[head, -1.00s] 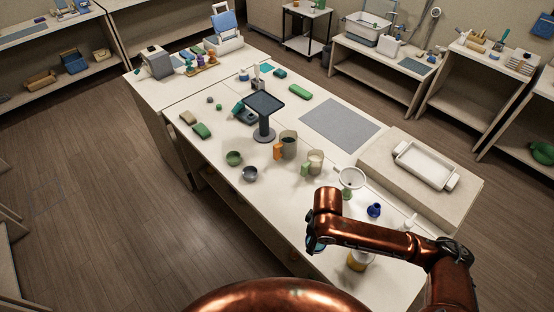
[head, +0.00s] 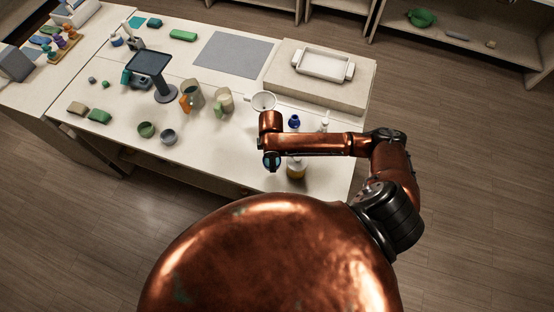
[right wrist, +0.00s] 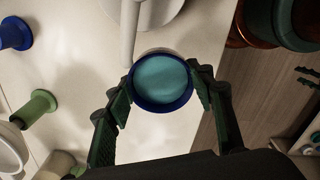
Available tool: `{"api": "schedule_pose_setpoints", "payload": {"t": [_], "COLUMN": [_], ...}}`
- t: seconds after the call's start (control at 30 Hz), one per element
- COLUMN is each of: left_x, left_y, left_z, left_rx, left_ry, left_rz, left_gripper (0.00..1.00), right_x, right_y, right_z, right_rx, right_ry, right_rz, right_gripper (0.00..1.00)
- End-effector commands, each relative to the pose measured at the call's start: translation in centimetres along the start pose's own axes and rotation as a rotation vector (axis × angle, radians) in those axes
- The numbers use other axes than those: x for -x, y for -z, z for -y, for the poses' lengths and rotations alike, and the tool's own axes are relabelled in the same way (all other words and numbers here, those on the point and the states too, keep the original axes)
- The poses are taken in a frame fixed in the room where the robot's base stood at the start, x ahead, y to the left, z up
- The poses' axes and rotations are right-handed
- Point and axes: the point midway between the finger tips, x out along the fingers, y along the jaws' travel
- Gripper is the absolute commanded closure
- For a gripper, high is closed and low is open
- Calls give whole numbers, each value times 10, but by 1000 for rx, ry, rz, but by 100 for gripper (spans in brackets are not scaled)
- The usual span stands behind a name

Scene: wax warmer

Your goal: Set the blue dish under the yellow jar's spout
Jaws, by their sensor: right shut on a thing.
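The blue dish (right wrist: 162,82) is round, with a dark blue rim and a teal inside. My right gripper (right wrist: 163,88) is shut on it, one green finger at each side. In the head view, my right gripper (head: 271,160) is just left of the yellow jar (head: 296,171), near the table's front edge. In the right wrist view, a pale tube (right wrist: 128,38), apparently the jar's spout, reaches to the dish's upper left rim. I cannot tell whether its end is over the dish. My left gripper is not in view.
A small blue flared piece (head: 294,121) and a white funnel (head: 263,101) stand behind the jar. A white tray (head: 324,65) rests on a raised block. Beakers, bowls and a dark stand (head: 150,64) lie left. The tabletop (head: 218,152) left of my gripper is clear.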

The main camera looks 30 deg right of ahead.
Motion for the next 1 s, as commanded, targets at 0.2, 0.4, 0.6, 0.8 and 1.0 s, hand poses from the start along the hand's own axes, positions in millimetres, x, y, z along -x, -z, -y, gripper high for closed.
{"api": "schedule_pose_setpoints", "payload": {"t": [0.2,0.4,0.6,0.8,1.0], "left_x": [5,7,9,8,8], "left_y": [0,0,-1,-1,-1], "left_z": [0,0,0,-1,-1], "left_rx": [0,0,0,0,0], "left_ry": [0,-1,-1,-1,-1], "left_rz": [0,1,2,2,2], "left_gripper": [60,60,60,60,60], "right_x": [-26,-40,-67,-70,-70], "right_y": [-15,-24,-22,-22,-22], "right_z": [-15,-23,-22,-22,-21], "right_rx": [-1,-2,0,1,1], "right_ry": [0,1,0,-1,0], "right_rz": [1,2,0,-1,0], "right_gripper": [88,88,88,88,42]}}
